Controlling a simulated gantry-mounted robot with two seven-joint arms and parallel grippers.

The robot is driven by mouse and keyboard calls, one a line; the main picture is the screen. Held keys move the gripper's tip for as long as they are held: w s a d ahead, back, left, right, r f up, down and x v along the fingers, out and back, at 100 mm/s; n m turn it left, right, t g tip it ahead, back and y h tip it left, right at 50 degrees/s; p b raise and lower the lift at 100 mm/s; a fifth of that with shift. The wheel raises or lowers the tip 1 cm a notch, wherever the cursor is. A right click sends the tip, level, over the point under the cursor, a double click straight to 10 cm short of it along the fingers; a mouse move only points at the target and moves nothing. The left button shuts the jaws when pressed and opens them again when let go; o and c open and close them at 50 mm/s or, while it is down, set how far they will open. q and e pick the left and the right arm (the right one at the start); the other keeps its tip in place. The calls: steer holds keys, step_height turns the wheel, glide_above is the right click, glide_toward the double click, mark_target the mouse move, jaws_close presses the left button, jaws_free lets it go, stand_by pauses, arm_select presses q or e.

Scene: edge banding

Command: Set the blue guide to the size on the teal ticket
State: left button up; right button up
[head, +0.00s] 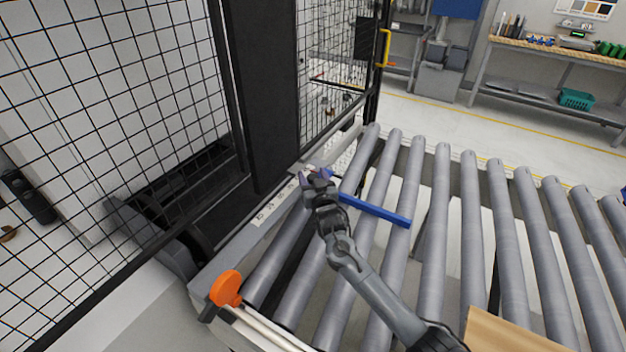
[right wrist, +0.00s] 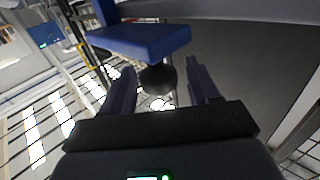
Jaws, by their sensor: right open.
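The blue guide (head: 375,210) is a bar lying across the first rollers of the conveyor, and its blue body fills the upper part of the right wrist view (right wrist: 145,42). A black round knob (right wrist: 158,79) sits under the blue body. My right gripper (head: 316,174) is at the guide's left end, over the conveyor's edge rail. In the right wrist view its two purple fingers (right wrist: 161,76) stand apart on either side of the knob, open. Contact cannot be told. A pale scale strip with marks (head: 272,208) runs along the rail. I see no teal ticket. My left gripper is out of view.
An orange round handle (head: 227,288) stands at the rail's near end. Black mesh fencing (head: 120,110) and a dark post (head: 262,90) close off the left. A wooden panel (head: 510,332) lies on the rollers (head: 470,230) at the lower right; the middle rollers are bare.

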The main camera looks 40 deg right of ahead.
jaws_close()
steer(key=shift+s+a+r, duration=0.1)
steer(key=shift+a, duration=0.1)
steer(key=s+a+p, duration=0.5)
steer(key=a+p, duration=0.2)
steer(key=a, duration=0.6)
steer(key=shift+a, duration=0.35)
jaws_free()
